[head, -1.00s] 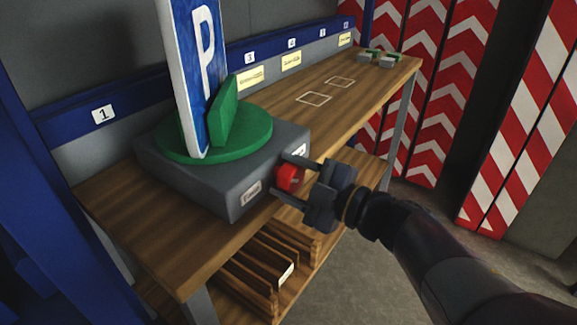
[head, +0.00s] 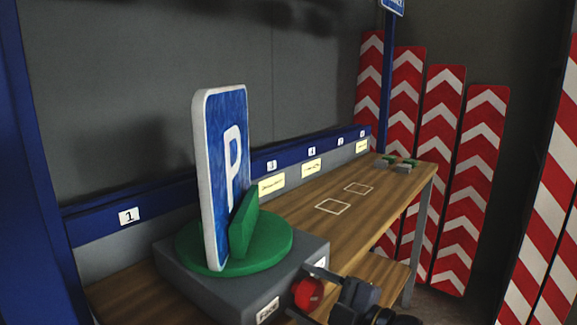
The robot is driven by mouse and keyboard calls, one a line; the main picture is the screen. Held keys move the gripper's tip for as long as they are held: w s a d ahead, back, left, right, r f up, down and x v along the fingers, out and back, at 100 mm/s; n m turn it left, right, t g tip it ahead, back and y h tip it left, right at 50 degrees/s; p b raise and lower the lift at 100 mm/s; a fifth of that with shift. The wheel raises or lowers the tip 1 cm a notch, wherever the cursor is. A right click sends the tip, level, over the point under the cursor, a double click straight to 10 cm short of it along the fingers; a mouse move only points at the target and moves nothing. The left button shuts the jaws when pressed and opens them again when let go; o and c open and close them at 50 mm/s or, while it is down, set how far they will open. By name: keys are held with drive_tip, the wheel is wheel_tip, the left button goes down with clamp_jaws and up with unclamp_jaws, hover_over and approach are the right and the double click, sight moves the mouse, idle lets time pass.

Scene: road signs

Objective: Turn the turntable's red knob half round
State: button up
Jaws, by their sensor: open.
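The turntable is a grey box (head: 190,281) with a round green plate (head: 283,247) on top, standing on the near left part of the wooden bench. A blue parking sign (head: 228,130) with a white P stands upright on the plate against a green block (head: 245,222). The red knob (head: 309,293) sticks out of the box's front right face. My gripper (head: 308,291) is open, with a finger on either side of the knob. I cannot tell whether the fingers touch it. The lower part of my gripper is cut off by the picture's bottom edge.
The wooden bench (head: 310,226) runs back to the right, with two white outlined squares on bare wood. Small grey and green pieces (head: 403,168) lie at its far end. A blue rail (head: 170,202) with numbered labels runs behind. Red and white chevron boards (head: 472,190) stand at the right.

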drive_tip(key=m+p, duration=0.3)
drive_tip(key=m, duration=0.1)
drive_tip(key=shift+r+m, duration=0.15)
drive_tip(key=shift+m, duration=0.25)
drive_tip(key=m+p, duration=0.1)
drive_tip(key=m, duration=0.2)
drive_tip(key=m+p, duration=0.2)
drive_tip(key=m, duration=0.1)
drive_tip(key=shift+w+d, duration=0.15)
drive_tip(key=p+v, duration=0.2)
drive_tip(key=v, duration=0.8)
drive_tip(key=w+a+r+g+h+p, duration=0.1)
drive_tip(key=w+a+r+p, duration=0.1)
drive_tip(key=r+p, duration=0.8)
drive_tip(key=w+a+r+g+h+p, duration=0.1)
drive_tip(key=a+r+p, duration=0.1)
drive_tip(key=r+p, duration=0.8)
drive_tip(key=w+a+r+g+h+p, duration=0.1)
drive_tip(key=w+a+r+p, duration=0.1)
drive_tip(key=r+p, duration=0.8)
drive_tip(key=f+b+x, duration=0.1)
drive_tip(key=b+x, duration=0.2)
drive_tip(key=x, duration=0.8)
wheel_tip(320, 180, up, 5)
drive_tip(key=p, duration=0.2)
drive_tip(key=shift+d+f+p, duration=0.15)
drive_tip(key=shift+f+p, duration=0.05)
drive_tip(key=shift+p, duration=0.1)
drive_tip(key=shift+c, duration=0.3)
